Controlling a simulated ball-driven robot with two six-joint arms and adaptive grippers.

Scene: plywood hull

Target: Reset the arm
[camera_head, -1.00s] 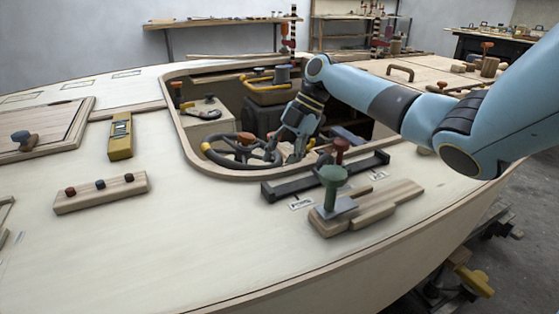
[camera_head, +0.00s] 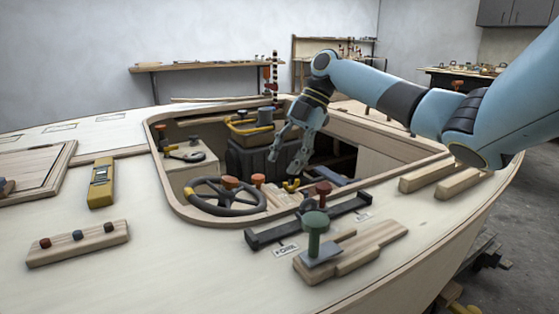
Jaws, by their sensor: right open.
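My right arm comes in from the right, over the plywood hull. Its gripper (camera_head: 287,160) points down above the cockpit opening and is open, with nothing seen between its fingers. The gripper hangs behind the steering wheel (camera_head: 225,196) and in front of the dark box (camera_head: 250,160), apart from the wheel. My left gripper is not in view.
A green-knobbed lever (camera_head: 316,232) stands upright on a wooden block at the front right. A black slotted bar (camera_head: 307,223) with a dark red knob lies behind it. A yellow level (camera_head: 101,183) and a peg block (camera_head: 78,244) lie on the left deck.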

